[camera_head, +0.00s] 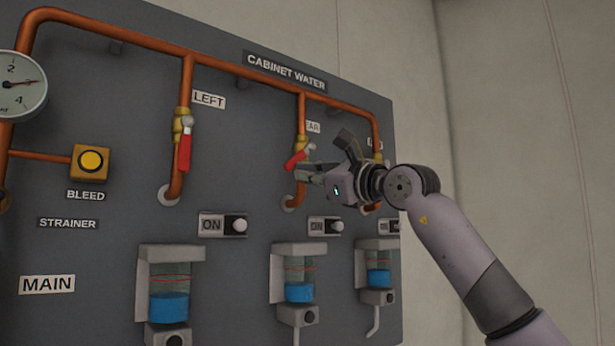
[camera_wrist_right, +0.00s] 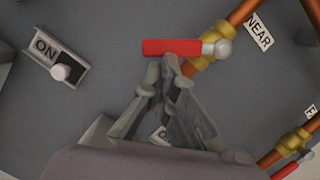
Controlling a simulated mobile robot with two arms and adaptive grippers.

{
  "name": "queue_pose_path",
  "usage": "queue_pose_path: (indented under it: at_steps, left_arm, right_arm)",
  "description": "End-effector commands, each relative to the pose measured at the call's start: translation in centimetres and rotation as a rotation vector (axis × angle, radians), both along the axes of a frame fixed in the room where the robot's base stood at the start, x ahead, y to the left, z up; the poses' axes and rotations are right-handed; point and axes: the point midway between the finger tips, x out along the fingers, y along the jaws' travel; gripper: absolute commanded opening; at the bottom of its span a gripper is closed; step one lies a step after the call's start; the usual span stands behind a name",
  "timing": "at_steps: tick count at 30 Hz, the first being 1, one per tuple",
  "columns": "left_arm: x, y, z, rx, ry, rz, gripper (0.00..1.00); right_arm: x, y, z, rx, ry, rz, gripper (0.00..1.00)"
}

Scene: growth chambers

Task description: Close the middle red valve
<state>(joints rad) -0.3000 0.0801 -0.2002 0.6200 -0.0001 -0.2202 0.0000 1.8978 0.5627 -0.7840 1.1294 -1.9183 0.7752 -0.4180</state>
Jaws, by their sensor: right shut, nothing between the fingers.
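The middle red valve has a red lever (camera_head: 297,159) on a brass body on the middle copper pipe. The lever is slanted, at an angle to the pipe. In the wrist view the lever (camera_wrist_right: 172,47) lies level across the picture, its pivot at the right end on the brass body (camera_wrist_right: 203,58). My right gripper (camera_head: 312,172) is shut and empty just beside the lever. In the wrist view its fingertips (camera_wrist_right: 171,62) meet at the lever's lower edge; I cannot tell whether they touch. My left gripper is not in view.
The left valve (camera_head: 185,150) has its red lever hanging along its pipe. The right valve (camera_wrist_right: 292,166) is mostly behind my gripper in the head view. ON switches (camera_head: 223,225) and blue-filled cups (camera_head: 170,306) sit below. A gauge (camera_head: 22,85) is at left.

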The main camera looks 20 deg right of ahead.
Motion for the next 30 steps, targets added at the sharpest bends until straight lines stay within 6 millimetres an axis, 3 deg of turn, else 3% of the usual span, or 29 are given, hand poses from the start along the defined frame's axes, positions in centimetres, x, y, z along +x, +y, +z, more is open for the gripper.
queue_pose_path:
  at_steps: [30]
  left_arm:
    - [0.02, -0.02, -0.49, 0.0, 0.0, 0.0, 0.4]
  right_arm:
    - [0.0, 0.0, 0.5, 0.117, 0.041, 0.002, 0.0]
